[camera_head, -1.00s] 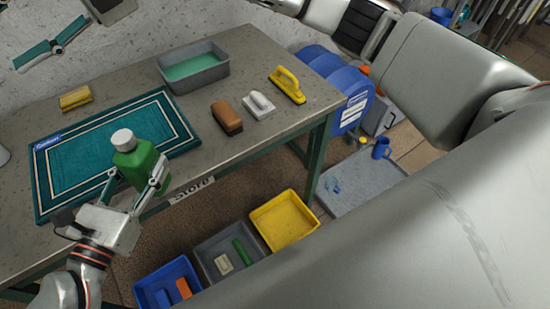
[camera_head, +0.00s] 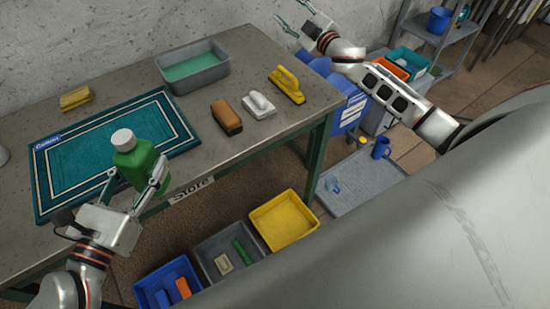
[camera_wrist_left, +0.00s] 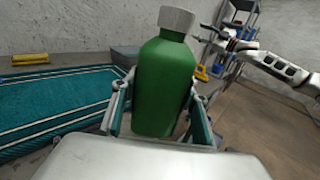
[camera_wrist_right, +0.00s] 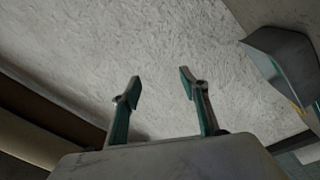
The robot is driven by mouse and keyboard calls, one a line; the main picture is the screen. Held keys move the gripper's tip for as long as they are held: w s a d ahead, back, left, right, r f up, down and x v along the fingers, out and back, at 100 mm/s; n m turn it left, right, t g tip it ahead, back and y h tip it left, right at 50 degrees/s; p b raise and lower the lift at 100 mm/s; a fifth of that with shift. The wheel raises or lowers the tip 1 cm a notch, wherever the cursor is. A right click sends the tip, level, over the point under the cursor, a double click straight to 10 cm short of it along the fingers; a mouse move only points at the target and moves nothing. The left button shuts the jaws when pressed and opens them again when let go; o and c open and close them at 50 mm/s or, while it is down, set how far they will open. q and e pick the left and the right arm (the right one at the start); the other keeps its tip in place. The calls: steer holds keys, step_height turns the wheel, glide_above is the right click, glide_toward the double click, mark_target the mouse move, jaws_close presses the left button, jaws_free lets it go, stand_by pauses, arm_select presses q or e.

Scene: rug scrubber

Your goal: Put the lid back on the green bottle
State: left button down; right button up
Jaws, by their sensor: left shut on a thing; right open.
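The green bottle (camera_head: 138,166) stands upright between the fingers of my left gripper (camera_head: 136,176), over the front edge of the teal rug. A white-grey lid (camera_head: 122,139) sits on top of the bottle; it also shows in the left wrist view (camera_wrist_left: 177,19). My left gripper is shut on the bottle's body, with one finger on each side. My right gripper (camera_head: 296,16) is open and empty, high beyond the back right of the table. In the right wrist view its fingers (camera_wrist_right: 160,80) are apart in front of a bare wall.
The teal rug (camera_head: 66,180) lies on the table. A grey basin (camera_head: 193,83), brown brush (camera_head: 226,116), white brush (camera_head: 260,106), yellow brush (camera_head: 287,85) and yellow sponge (camera_head: 76,98) are around it. Yellow (camera_head: 284,232), grey (camera_head: 205,252) and blue bins stand below.

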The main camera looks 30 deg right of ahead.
arm_select(q)
steer(key=shift+r, duration=0.1)
arm_select(e)
steer(key=s+d+f+m+g+h, duration=0.25)
steer(key=s+d+f, duration=0.2)
steer(key=d, duration=0.45)
steer(key=s+d+f+m+g+h, duration=0.1)
steer(key=s+d+f+m+h, duration=0.15)
steer(key=d+f+h, duration=0.4)
steer(key=s+d+f+g+y, duration=0.2)
steer(key=s+f+g, duration=0.2)
steer(key=s+f, duration=0.8)
steer(key=s+a+f+g+y, duration=0.1)
steer(key=s+a+f+y, duration=0.1)
steer(key=s+a+f, duration=0.4)
steer(key=s+a+f+n+g+y, duration=0.1)
steer(key=s+a+f, duration=0.1)
steer(key=a+f, duration=0.65)
steer(key=s+a+f+g+y, duration=0.1)
steer(key=s+a+f+y, duration=0.1)
steer(key=s+a+f, duration=0.5)
steer(key=s+a+r+m+t+y, duration=0.1)
steer(key=s+a+r, duration=0.2)
steer(key=a, duration=0.7)
steer(key=s+a+r+m+t+y, duration=0.1)
steer(key=s+a+r+m+y, duration=0.1)
steer(key=a, duration=0.7)
steer(key=shift+s+a+r, duration=0.35)
steer(key=shift+s+r, duration=0.1)
steer(key=shift+r, duration=0.05)
